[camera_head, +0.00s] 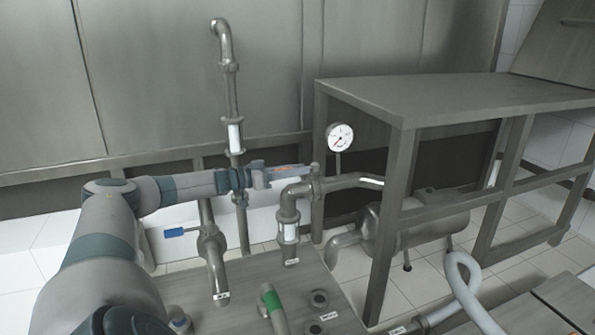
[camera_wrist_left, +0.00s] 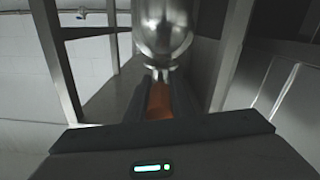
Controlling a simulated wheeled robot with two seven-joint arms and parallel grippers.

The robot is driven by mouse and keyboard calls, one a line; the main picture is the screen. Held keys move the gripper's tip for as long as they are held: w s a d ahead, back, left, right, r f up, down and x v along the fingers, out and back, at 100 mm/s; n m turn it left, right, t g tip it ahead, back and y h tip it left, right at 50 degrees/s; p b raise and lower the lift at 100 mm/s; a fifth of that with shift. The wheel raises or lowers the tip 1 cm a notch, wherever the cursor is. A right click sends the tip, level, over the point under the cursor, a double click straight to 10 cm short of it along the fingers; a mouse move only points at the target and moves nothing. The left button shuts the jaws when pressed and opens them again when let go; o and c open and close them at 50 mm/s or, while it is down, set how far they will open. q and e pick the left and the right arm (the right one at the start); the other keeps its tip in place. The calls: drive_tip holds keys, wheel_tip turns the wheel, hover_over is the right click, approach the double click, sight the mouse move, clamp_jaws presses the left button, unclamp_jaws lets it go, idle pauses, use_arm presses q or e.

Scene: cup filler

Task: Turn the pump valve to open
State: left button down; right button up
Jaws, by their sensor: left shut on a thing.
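The valve with an orange handle (camera_wrist_left: 160,100) shows close up in the left wrist view, its rounded shiny metal body (camera_wrist_left: 163,30) just beyond the fingers. My left gripper (camera_head: 298,170) reaches in from the left in the head view, at the pipe below the gauge. Its fingers are shut on the orange handle, one on each side. In the head view only a sliver of orange shows by the fingers, and the gripper hides most of the handle. I cannot tell the valve's exact turn. My right gripper is in neither view.
A round gauge (camera_head: 340,137) stands just right of my gripper. A metal table (camera_head: 450,95) stands to the right, with a tank (camera_head: 430,222) beneath. A blue-handled valve (camera_head: 175,232) sits below my arm.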

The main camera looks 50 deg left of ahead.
use_arm(q)
drive_tip(key=shift+r, duration=0.15)
drive_tip(key=c, duration=1.6)
unclamp_jaws()
drive_tip(key=shift+o, duration=0.2)
drive_tip(key=shift+w+a, duration=0.1)
